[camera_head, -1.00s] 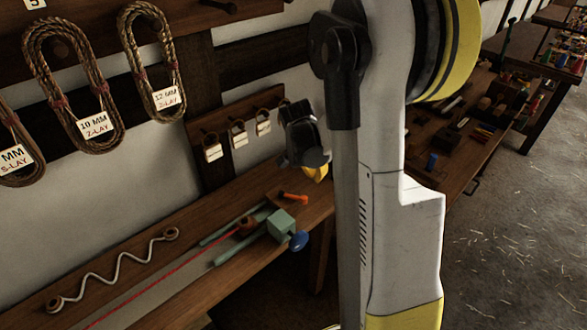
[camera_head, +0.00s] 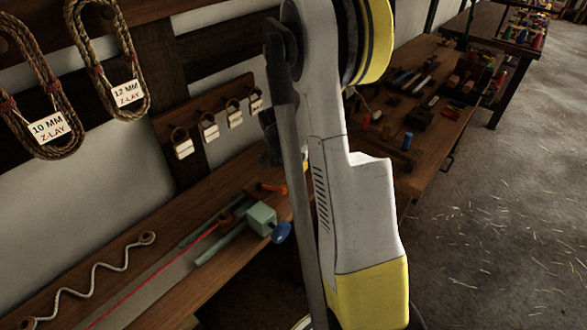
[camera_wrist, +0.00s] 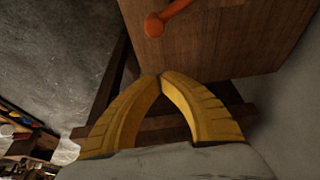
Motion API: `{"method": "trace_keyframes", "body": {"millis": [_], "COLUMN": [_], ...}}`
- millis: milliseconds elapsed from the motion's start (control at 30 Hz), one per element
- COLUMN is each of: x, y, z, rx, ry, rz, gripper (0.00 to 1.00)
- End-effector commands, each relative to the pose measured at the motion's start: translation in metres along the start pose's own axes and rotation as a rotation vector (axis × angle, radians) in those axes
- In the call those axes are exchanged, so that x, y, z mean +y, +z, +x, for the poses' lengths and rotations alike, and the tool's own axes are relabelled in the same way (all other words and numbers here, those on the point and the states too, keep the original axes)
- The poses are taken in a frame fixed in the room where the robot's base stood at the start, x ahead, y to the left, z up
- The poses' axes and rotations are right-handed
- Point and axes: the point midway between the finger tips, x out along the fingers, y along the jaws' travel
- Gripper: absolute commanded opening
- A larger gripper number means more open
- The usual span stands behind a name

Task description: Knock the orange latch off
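The orange latch (camera_head: 271,187) sits on the wooden bench beyond the pale green block, near the bench's right end. In the wrist view the latch (camera_wrist: 165,19) shows at the top, a rounded knob end with an arm running up out of the frame, against the brown wood. My gripper's yellow fingers (camera_wrist: 161,76) meet at their tips with nothing between them. The fingertips are apart from the latch, below it in the wrist picture. In the head view my arm hides most of the gripper.
The pale green block (camera_head: 261,217) with a blue knob (camera_head: 281,232) stands beside the latch. A red cord (camera_head: 160,270) and a wavy metal rod (camera_head: 95,273) lie along the bench. Tagged rings (camera_head: 208,125) hang on the wall behind. Floor at the right is open.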

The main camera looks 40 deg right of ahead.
Motion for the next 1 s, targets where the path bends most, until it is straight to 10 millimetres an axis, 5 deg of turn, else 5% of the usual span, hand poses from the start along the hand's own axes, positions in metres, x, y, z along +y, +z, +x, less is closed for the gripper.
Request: {"method": "trace_keyframes", "body": {"millis": [167, 433, 1000], "x": [0.000, 0.000, 0.001], "y": [0.003, 0.035, 0.039], "z": [0.036, 0.021, 0.018], "rx": [0.000, -0.001, -0.001], "ry": [0.000, 0.000, 0.004], "rz": [0.000, -0.001, 0.012], "gripper": [0.00, 0.00, 0.00]}}
